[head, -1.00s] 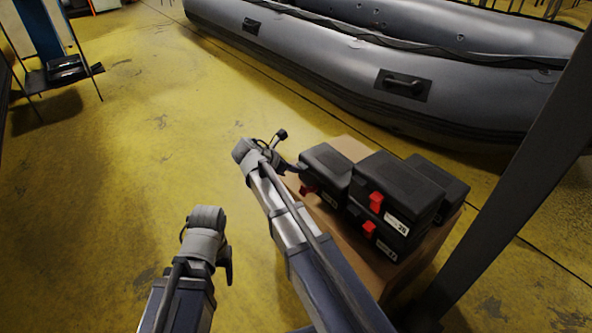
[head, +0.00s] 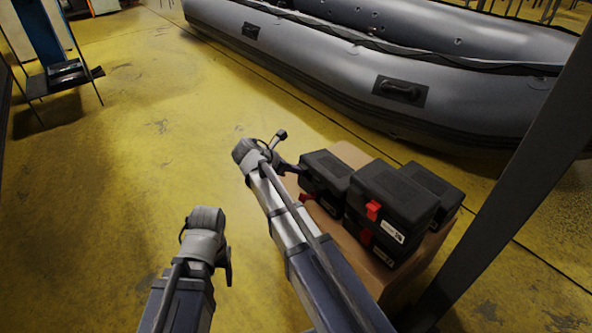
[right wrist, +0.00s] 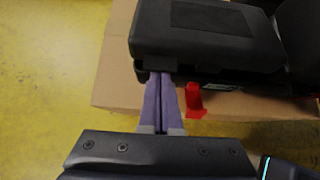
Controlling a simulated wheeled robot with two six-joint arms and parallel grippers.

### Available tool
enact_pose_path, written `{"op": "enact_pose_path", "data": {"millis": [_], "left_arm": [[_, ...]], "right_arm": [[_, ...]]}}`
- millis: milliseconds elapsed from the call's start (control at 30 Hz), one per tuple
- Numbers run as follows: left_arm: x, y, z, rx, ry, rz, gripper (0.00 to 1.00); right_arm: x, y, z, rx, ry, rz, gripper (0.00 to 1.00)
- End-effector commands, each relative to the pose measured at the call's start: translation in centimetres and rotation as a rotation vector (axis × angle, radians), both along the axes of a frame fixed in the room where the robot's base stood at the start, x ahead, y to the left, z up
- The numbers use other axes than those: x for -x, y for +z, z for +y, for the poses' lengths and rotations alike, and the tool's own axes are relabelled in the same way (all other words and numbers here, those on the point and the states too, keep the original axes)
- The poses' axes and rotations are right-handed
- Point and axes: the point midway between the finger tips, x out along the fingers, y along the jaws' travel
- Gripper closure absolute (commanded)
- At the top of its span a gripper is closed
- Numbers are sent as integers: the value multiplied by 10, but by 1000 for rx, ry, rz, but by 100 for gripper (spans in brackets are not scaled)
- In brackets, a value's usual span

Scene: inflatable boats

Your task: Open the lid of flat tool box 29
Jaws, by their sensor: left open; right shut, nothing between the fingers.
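Several black tool boxes are grouped together; their label numbers are too small to read surely, so I cannot confirm which is 29. The leftmost box (head: 328,170) is at my right gripper (head: 292,168). In the right wrist view its lid (right wrist: 205,35) is down or nearly so, with a dark gap along the front edge. Its red latch (right wrist: 195,101) hangs down. My right gripper (right wrist: 161,76) is shut and empty, its fingertips at the front edge just under the lid, left of the latch; contact is unclear. My left gripper (head: 228,266) is open, away from the boxes.
The boxes stand on a brown cardboard carton (head: 351,152). Two stacked boxes (head: 392,192) with red latches stand right beside the leftmost one. A grey inflatable boat (head: 330,72) lies behind. A dark post (head: 520,165) rises at right. Yellow floor (head: 110,180) is clear at left.

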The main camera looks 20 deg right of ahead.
Motion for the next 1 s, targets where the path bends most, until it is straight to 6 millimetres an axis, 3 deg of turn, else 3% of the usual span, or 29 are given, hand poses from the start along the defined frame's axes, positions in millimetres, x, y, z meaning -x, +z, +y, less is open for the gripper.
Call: {"op": "enact_pose_path", "data": {"millis": [433, 1000], "left_arm": [[0, 26, 0, 0, 0, 0, 35], [0, 33, 0, 0, 0, 0, 35]], "right_arm": [[-3, 26, -7, 0, 0, 0, 100], [-4, 33, -11, 0, -1, -1, 100]]}}
